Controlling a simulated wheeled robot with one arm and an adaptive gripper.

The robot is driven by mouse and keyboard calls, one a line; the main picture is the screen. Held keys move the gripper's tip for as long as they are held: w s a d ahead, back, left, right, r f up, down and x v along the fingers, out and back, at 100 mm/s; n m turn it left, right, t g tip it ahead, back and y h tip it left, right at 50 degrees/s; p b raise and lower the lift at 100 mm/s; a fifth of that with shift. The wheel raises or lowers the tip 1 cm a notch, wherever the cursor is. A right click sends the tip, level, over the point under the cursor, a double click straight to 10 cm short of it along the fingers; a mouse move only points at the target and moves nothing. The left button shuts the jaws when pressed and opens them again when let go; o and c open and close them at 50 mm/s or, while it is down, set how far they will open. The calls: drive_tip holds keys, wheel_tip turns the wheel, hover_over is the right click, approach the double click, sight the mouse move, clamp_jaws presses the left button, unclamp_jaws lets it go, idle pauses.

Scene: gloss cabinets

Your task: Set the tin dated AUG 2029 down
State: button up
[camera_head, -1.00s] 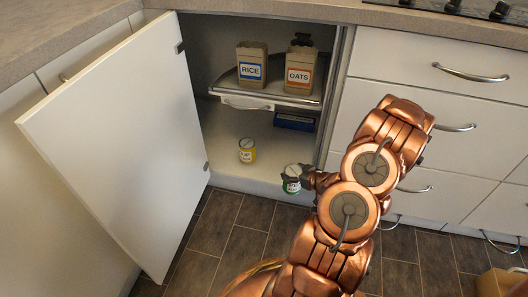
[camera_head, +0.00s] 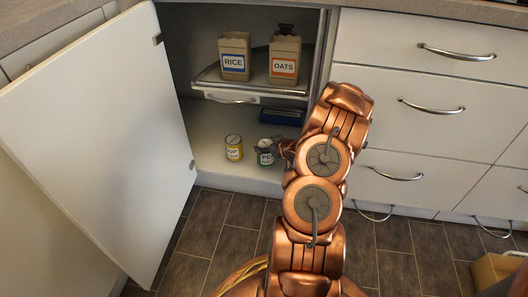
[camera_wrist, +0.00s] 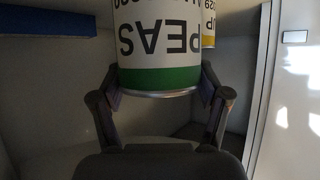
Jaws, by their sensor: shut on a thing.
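A white tin with a green band, labelled PEAS (camera_wrist: 158,50), is held between the fingers of my gripper (camera_wrist: 160,98). It appears upside down in the wrist view; its date line is cut off at the top edge. In the head view this tin (camera_head: 265,159) is at the cabinet opening, low over the cabinet floor (camera_head: 210,165); I cannot tell whether it touches. A yellow-banded tin (camera_head: 233,148) stands on the floor to its left. In the wrist view the yellow tin (camera_wrist: 208,38) shows behind the held one, with a partly hidden "029" on its label.
A pull-out shelf (camera_head: 250,86) above holds a RICE box (camera_head: 234,58) and an OATS box (camera_head: 284,60). A dark blue box (camera_head: 282,116) lies at the back right below it. The open door (camera_head: 95,130) bounds the left. Closed drawers (camera_head: 430,95) stand right.

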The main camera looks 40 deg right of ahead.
drive_tip(key=shift+w+d, duration=0.2)
drive_tip(key=shift+w, duration=0.45)
wheel_tip(320, 180, down, 4)
drive_tip(key=b, duration=0.2)
drive_tip(key=shift+w+r+b, duration=0.15)
drive_tip(key=shift+b, duration=0.2)
drive_tip(key=shift+r, duration=0.1)
drive_tip(key=o, duration=1.6)
